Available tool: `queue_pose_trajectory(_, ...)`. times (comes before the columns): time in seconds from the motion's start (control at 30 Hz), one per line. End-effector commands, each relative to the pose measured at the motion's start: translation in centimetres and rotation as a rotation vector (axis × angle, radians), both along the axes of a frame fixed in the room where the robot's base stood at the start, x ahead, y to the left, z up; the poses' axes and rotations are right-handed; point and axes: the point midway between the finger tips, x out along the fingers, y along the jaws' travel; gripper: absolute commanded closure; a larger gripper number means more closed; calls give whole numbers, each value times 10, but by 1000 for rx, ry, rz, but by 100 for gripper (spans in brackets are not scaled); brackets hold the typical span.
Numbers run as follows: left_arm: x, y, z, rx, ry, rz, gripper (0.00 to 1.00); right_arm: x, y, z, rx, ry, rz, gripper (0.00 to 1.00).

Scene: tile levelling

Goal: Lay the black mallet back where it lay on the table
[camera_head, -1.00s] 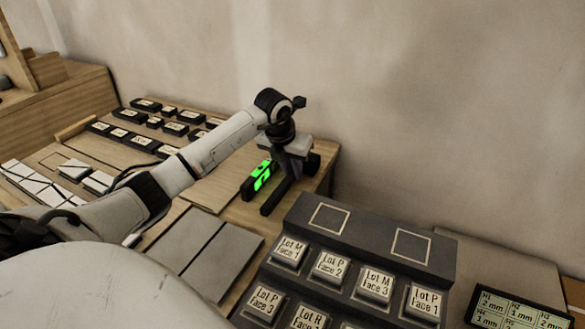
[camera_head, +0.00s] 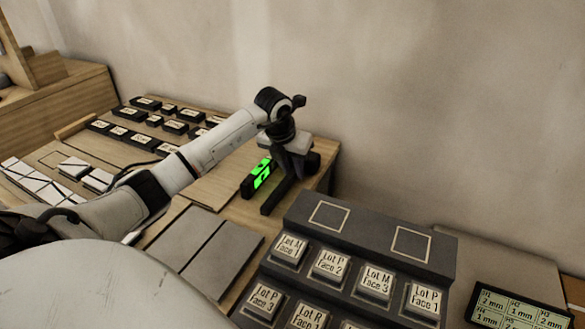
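My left gripper (camera_head: 287,165) is at the back right of the wooden table, pointing down beneath its black wrist. Dark parts cluster there. A slanting black bar (camera_head: 272,198) reaches down towards the tabletop, and a dark block (camera_head: 313,162) sits just right of the gripper. These may be parts of the black mallet, but I cannot separate them surely from my fingers. Whether the fingers are open or shut is unclear. A black level with a lit green display (camera_head: 262,175) stands just left of the gripper. My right gripper is out of view.
A dark stepped rack (camera_head: 375,237) with labelled blocks stands in front of the gripper. A screen (camera_head: 515,308) is at the lower right. Grey tiles (camera_head: 205,250) lie near front, and several small dark-edged labelled pieces (camera_head: 140,140) lie further left. A wall rises behind.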

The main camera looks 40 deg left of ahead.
Motion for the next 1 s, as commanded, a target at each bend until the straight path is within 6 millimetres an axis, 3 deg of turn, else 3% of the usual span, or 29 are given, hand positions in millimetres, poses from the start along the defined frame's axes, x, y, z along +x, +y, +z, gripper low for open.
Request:
queue_pose_trajectory(0.07,0,0,0,0,0,0,61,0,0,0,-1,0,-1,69)
queue_pose_trajectory(0.43,-2,0,2,1,4,0,61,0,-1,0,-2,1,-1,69)
queue_pose_trajectory(0.8,-25,-7,66,3,-1,0,61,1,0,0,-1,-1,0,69)
queue_pose_trajectory(1.0,-34,-10,90,1,0,0,61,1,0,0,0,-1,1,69)
